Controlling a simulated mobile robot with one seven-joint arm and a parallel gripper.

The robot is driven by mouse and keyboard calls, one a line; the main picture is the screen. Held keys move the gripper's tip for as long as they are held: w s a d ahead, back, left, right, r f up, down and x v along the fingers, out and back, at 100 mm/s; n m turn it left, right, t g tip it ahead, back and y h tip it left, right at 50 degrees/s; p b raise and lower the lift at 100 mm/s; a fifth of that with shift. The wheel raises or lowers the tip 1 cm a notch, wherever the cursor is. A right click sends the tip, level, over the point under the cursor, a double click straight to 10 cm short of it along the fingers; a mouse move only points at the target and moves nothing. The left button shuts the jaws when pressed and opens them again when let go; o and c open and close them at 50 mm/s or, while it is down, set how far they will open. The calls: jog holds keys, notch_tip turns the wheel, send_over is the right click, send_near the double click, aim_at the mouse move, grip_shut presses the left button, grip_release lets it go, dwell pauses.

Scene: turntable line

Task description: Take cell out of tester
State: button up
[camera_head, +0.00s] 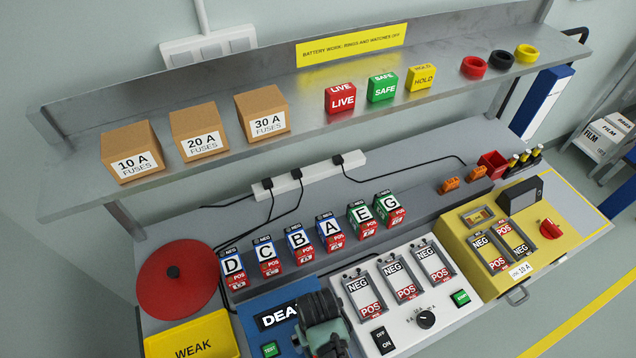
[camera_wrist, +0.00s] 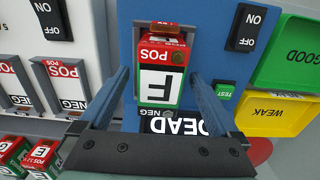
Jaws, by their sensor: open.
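Cell F (camera_wrist: 155,85), green, white and red with a black F, sits in the slot of the blue tester (camera_wrist: 205,45) in the wrist view. The tester's black display reads DEAD. My gripper (camera_wrist: 158,77) is open, with one finger on each side of the cell; I cannot tell whether either touches it. In the head view, my gripper (camera_head: 322,328) is over the right part of the tester (camera_head: 255,309) and hides cell F.
Cells D, C, B, A, E and G stand in a row (camera_head: 330,232) behind the tester. A white charger (camera_head: 425,318) with empty bays adjoins the tester. A yellow WEAK tray (camera_head: 190,335) and a green GOOD tray (camera_wrist: 295,60) are nearby.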

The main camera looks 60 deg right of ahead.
jog(key=shift+c, duration=0.3)
grip_shut()
dwell(0.3)
